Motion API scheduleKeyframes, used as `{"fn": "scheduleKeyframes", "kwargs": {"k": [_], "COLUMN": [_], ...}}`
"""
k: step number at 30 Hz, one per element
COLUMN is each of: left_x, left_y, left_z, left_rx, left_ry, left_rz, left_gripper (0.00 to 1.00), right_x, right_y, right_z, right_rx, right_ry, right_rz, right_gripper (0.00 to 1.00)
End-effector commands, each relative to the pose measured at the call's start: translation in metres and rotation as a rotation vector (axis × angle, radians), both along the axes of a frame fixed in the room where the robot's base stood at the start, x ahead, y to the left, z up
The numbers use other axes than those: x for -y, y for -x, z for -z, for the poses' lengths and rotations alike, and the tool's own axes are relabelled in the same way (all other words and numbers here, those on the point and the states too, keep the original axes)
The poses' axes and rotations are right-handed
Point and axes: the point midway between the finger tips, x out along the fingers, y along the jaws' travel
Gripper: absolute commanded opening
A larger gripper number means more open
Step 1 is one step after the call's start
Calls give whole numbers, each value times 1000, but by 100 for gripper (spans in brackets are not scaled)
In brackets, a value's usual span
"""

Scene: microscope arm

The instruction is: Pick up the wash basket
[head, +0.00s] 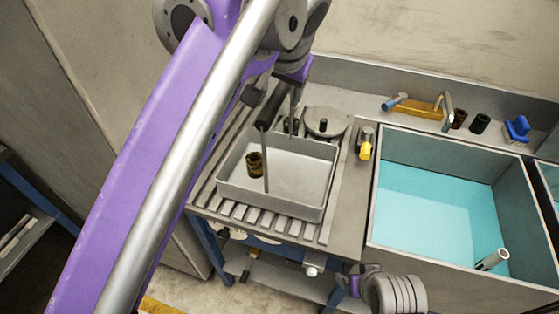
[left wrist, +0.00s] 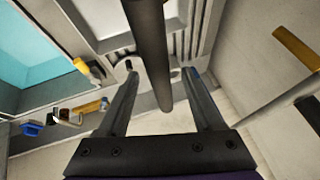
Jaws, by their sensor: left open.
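A dark rod-like handle (head: 272,107) with a thin stem (head: 265,160) rises from a shallow grey tray (head: 290,209); I take it as part of the wash basket, whose body I cannot make out clearly. A brown cylinder (head: 254,163) stands in the tray beside the stem. My left gripper (head: 291,118) is open and points down over the tray's back. In the left wrist view its fingers (left wrist: 168,75) lie on either side of the dark handle (left wrist: 150,45), apart from it in the picture. My right arm's end shows at the bottom; its fingers are not clear.
A basin (head: 440,215) of turquoise liquid lies right of the tray. A yellow-tipped item (head: 366,145) stands between them. An orange block (head: 415,106), dark cylinders and a blue holder (head: 517,129) line the back ledge. A round lid (head: 325,122) sits behind the tray.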

Motion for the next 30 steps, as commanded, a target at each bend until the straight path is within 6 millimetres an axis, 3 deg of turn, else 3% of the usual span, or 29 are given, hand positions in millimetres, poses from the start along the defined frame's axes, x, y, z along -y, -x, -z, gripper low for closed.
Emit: {"fn": "scheduleKeyframes", "kwargs": {"k": [13,24,30], "left_x": [0,0,0], "left_y": [0,0,0], "left_z": [3,3,3], "left_rx": [0,0,0], "left_ry": [0,0,0], "left_rz": [0,0,0], "left_gripper": [67,2,0], "right_x": [0,0,0], "right_y": [0,0,0], "right_z": [-1,-1,-1], "right_rx": [0,0,0], "right_ry": [0,0,0], "right_rz": [0,0,0], "right_gripper": [86,86,86]}}
